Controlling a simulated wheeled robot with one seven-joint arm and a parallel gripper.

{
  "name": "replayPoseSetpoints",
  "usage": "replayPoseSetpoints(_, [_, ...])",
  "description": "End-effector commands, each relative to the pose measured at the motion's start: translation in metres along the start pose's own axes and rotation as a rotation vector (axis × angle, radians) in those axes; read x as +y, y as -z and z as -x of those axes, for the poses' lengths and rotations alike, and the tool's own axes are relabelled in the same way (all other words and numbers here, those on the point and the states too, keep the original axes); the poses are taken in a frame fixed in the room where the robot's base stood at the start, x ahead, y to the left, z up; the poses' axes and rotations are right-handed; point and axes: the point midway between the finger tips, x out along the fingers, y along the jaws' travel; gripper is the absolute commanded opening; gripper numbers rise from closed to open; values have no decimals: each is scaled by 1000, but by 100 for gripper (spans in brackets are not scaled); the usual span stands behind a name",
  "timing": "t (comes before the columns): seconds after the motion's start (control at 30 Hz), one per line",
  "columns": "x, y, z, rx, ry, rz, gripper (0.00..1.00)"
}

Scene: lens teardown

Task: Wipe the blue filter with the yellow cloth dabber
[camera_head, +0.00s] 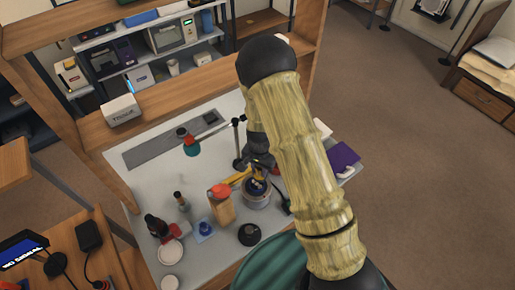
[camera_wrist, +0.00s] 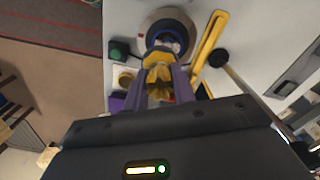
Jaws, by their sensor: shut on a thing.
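My gripper (camera_wrist: 165,82) is shut on the yellow cloth dabber (camera_wrist: 158,72), which sits between its purple fingers in the wrist view. The blue filter (camera_wrist: 153,39) lies on a round, pale-rimmed holder just beyond the dabber's tip. The dabber overlaps part of the filter in the wrist view; I cannot tell whether they touch. In the head view my gripper (camera_head: 261,168) is right above the blue filter (camera_head: 256,187) on its round holder (camera_head: 257,201). My arm and gripper hide much of the dabber there.
A long yellow tool (camera_wrist: 210,38) lies close beside the holder. A wooden block with a red top (camera_head: 221,205), a black cone-like piece (camera_head: 249,235), and several bottles stand to the left and front. A thin stand (camera_head: 238,140) rises behind. The grey strip area behind is mostly clear.

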Motion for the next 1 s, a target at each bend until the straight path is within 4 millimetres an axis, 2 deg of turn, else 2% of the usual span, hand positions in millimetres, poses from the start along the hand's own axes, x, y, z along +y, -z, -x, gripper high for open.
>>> replayPoseSetpoints(0.07, [-2,-3,6,-1,0,-14,8])
replayPoseSetpoints(0.47, [-3,-3,3,0,0,-20,8])
replayPoseSetpoints(1.0, [-6,-6,-41,0,0,-11,8])
